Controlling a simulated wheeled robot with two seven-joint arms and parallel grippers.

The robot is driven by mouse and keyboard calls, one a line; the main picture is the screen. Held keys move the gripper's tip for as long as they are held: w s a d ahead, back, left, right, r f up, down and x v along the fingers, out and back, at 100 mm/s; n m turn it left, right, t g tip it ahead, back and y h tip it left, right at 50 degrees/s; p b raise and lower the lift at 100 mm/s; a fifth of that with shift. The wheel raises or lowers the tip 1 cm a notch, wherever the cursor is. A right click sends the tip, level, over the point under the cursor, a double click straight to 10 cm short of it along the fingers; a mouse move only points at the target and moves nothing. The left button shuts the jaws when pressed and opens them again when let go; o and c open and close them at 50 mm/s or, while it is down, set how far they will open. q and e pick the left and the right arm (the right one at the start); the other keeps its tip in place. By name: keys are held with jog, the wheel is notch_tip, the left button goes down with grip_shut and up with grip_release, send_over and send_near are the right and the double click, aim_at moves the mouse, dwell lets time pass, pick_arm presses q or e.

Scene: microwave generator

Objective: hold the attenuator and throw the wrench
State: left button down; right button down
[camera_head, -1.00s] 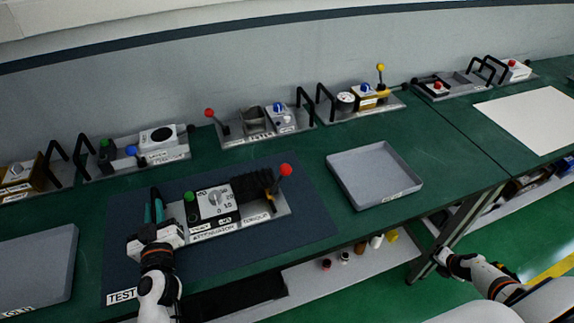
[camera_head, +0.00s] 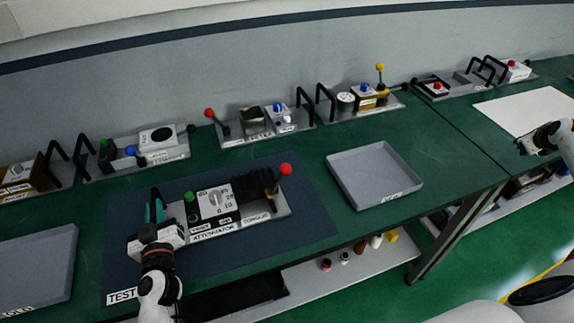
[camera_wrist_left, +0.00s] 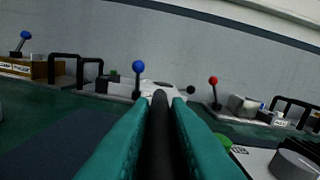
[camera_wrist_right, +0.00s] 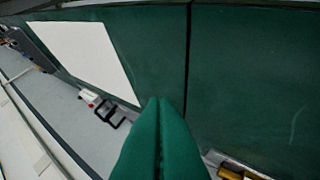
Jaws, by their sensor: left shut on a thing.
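The attenuator (camera_head: 215,231) is a grey-plated unit on the dark test mat, with a white dial panel, a green knob and a black ribbed block. My right gripper (camera_head: 525,145) is empty, far right of the attenuator, fingers together (camera_wrist_right: 157,105) in the right wrist view.
A grey tray (camera_head: 348,190) lies right of the mat (camera_head: 290,232), another (camera_head: 70,265) at the left. Several units with handles and levers line the wall. A white sheet (camera_head: 510,112) lies near my right gripper. Bench between tray and mat is clear.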

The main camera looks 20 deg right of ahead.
jog(key=w+a+r+m+t+h, duration=0.25)
jog(key=w+a+r+m, duration=0.35)
jog(key=w+a+m, duration=0.4)
jog(key=w+a+r+m+t+h, duration=0.2)
jog(key=w+a+r+m+t, duration=0.1)
jog(key=w+a+r+m, duration=0.65)
jog(key=w+a+f+m+g+y, duration=0.2)
jog(key=a+f+y, duration=0.2)
jog(key=a, duration=0.6)
jog(key=w+a+f+m+g+y, duration=0.15)
jog(key=a+f+y, duration=0.3)
jog(key=a, duration=0.55)
jog(key=s+a+n+g+y, duration=0.25)
jog(key=s+a+g, duration=0.2)
jog(key=a, duration=0.55)
jog(key=s+a+n+g+y, duration=0.2)
jog(key=s+a+g+y, duration=0.3)
jog(key=a, duration=0.6)
notch_tip(320, 180, down, 9)
jog(key=w+a+t+h, duration=0.1)
jog(key=a+t, duration=0.1)
jog(key=shift+a+t, duration=0.35)
jog(key=shift+w+f, duration=0.1)
